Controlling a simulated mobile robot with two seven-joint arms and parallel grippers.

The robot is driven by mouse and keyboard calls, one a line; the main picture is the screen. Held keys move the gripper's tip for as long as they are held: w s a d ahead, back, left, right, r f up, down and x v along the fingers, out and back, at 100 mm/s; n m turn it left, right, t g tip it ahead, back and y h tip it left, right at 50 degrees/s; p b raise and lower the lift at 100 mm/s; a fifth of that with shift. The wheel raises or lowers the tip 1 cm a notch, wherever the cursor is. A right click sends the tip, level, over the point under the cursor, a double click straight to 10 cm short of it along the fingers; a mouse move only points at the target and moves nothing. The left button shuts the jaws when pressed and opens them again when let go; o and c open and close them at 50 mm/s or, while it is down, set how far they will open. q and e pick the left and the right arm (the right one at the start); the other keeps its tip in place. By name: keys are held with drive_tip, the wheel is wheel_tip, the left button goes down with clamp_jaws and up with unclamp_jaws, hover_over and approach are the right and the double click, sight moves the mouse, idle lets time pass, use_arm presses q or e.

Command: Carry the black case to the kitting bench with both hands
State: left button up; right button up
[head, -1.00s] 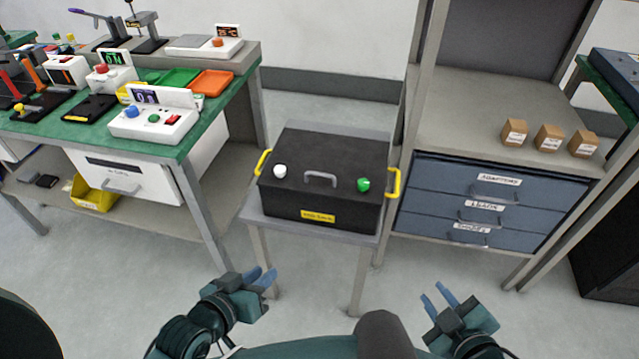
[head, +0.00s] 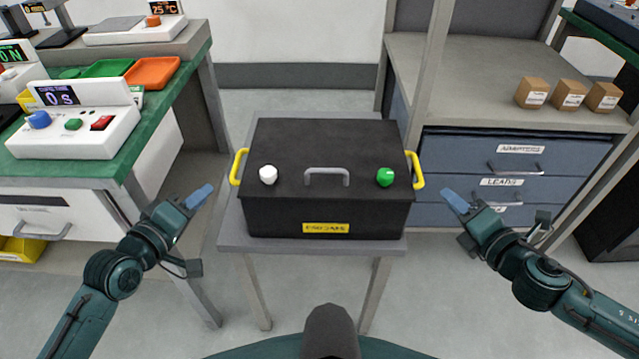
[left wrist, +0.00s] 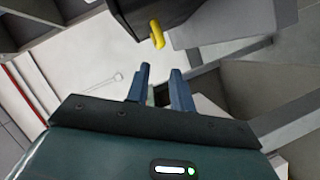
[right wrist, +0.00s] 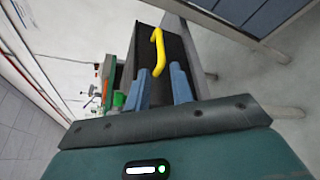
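The black case (head: 325,213) stands upright on a small grey table (head: 228,240). It has a grey top handle (head: 327,172), a white knob, a green knob, a yellow label and a yellow handle on each side. My left gripper (head: 200,196) is open and empty, left of and apart from the left yellow handle (head: 238,167), which also shows in the left wrist view (left wrist: 157,32). My right gripper (head: 455,201) is open and empty, right of and apart from the right yellow handle (head: 415,170), seen ahead of the fingers in the right wrist view (right wrist: 158,52).
A green-topped bench (head: 75,173) with devices and trays stands at the left. A shelf unit (head: 590,118) with blue drawers (head: 460,150) and several small brown boxes stands at the right, its post close to the case. Open floor lies in front.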

sight(236, 164)
use_arm(q)
drive_tip(key=shift+r, duration=0.1)
use_arm(e)
drive_tip(key=shift+s, duration=0.1)
use_arm(q)
drive_tip(key=shift+d, duration=0.1)
